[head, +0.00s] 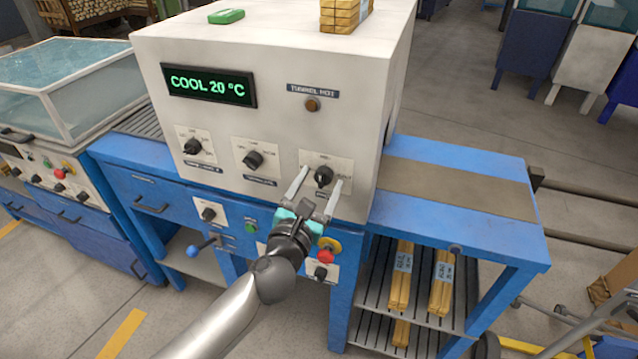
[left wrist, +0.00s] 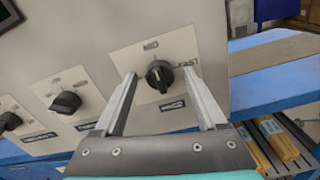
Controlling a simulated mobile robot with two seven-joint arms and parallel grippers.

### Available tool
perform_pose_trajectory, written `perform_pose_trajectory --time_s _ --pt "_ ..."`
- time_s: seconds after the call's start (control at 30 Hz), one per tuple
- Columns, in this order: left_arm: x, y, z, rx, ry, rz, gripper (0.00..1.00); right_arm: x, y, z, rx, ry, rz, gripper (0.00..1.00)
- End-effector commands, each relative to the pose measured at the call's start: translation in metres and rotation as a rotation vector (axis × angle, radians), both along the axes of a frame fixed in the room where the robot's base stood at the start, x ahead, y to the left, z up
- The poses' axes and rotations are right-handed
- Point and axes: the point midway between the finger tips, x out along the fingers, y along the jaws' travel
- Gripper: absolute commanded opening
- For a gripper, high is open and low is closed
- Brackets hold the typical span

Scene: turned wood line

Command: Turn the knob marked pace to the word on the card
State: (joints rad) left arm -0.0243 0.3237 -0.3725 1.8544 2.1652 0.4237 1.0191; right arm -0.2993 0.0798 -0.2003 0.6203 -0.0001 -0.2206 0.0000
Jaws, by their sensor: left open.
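A black knob (head: 323,177) sits on a white plate at the lower right of the white machine's front. It also shows in the left wrist view (left wrist: 160,76), with small dark labels around it; the one below seems to read pace, but blurred. I cannot make out a card with a word. My right gripper is not in view.
Two similar knobs (head: 253,160) (head: 193,147) are to the left on the same face. A green display (head: 209,85) reads COOL 20 °C. Below are a red button (head: 325,256) and more knobs on the blue frame. A belt (head: 455,186) runs out to the right.

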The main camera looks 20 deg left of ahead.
Motion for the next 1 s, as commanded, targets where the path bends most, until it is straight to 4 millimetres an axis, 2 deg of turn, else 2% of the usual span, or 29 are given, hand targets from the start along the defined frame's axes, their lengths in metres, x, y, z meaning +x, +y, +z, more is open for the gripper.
perform_pose_trajectory --time_s 0.07,0.67,1.0 --pt "-0.0002 -0.0001 0.0000 0.000 0.000 0.000 0.69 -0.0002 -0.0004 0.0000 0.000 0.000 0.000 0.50" --pt "-0.0004 0.0000 -0.0002 0.000 0.000 0.000 0.02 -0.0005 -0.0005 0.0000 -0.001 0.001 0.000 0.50" --pt "-0.0005 0.0000 0.0002 0.014 0.000 0.000 0.00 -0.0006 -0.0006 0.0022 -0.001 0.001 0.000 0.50"
